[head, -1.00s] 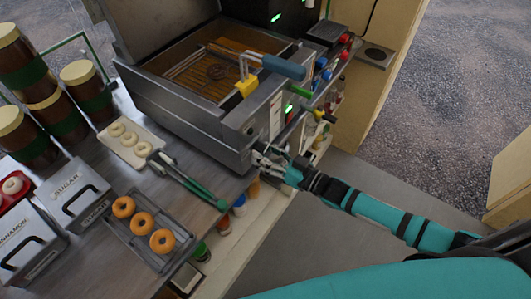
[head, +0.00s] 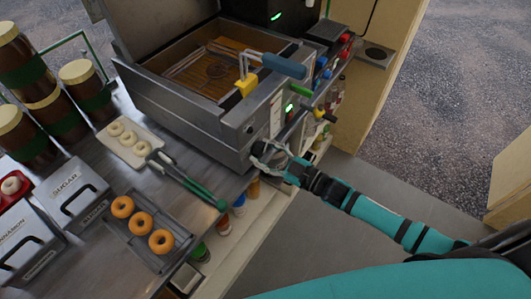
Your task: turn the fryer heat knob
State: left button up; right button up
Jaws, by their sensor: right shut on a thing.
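The metal fryer (head: 190,112) stands at the back of the counter, with oil and a wire rack inside. The fryer heat knob (head: 257,149) is a small dark knob low on the fryer's front corner. My right gripper (head: 262,153) is at this knob, its fingers shut around it and hiding much of it. The teal right arm reaches in from the lower right. My left gripper does not show.
Tongs (head: 185,180) and a tray of fried doughnuts (head: 118,228) lie on the counter left of my right gripper. A board with raw rings (head: 147,157) is behind.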

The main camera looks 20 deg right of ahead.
jog(key=shift+n, duration=0.6)
jog(key=o, duration=1.2)
jog(key=v, duration=1.2)
jog(key=shift+d, duration=0.1)
